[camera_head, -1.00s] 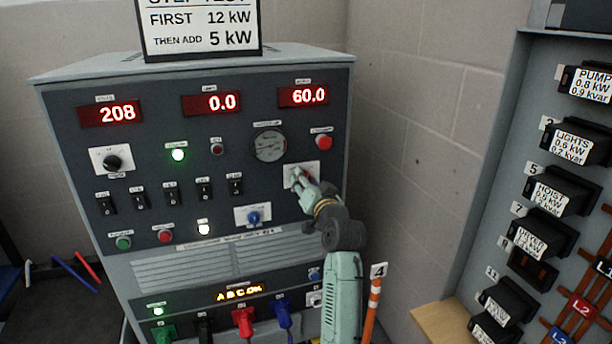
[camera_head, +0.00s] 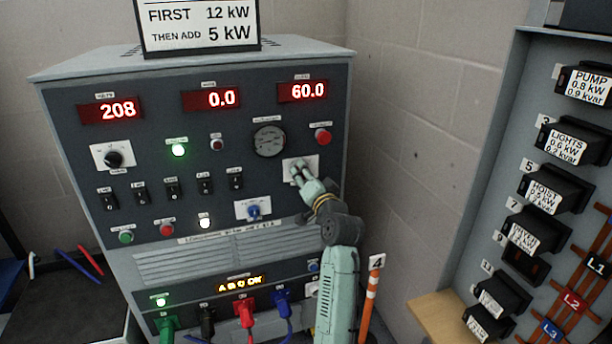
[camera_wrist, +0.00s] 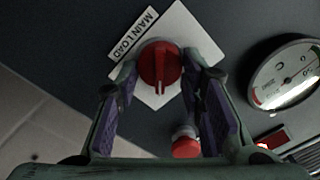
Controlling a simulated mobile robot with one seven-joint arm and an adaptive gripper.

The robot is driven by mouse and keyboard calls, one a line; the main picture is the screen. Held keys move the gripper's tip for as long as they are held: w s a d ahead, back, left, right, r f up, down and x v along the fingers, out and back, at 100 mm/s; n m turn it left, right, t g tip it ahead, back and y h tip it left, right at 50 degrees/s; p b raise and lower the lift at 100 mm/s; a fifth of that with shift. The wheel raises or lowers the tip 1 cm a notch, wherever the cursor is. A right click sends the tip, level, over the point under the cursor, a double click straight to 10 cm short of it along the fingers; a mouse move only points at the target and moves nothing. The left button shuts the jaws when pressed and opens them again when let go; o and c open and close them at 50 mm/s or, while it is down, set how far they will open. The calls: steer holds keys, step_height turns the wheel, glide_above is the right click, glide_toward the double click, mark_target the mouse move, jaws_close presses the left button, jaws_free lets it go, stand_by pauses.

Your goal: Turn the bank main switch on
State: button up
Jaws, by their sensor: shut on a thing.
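The main switch is a red rotary knob (camera_wrist: 160,66) labelled MAIN LOAD on a white diamond plate in the wrist view. Its raised ridge points toward the bottom of that picture. My gripper (camera_wrist: 161,72) has its two fingertips closed on opposite sides of the knob. In the head view, my gripper (camera_head: 299,168) reaches the switch's white plate (camera_head: 311,162) at the right of the grey load bank (camera_head: 150,215). The fingers hide the knob there.
A red push button (camera_head: 322,137) and a round gauge (camera_head: 269,140) sit close to the switch. Displays read 208, 0.0 and 60.0 (camera_head: 303,92). An orange-and-white post (camera_head: 370,298) marked 4 stands beside my arm. A breaker panel (camera_head: 500,150) is at the right.

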steer(key=o, duration=1.1)
steer(key=shift+o, duration=0.2)
steer(key=v, duration=1.2)
steer(key=shift+r, duration=0.1)
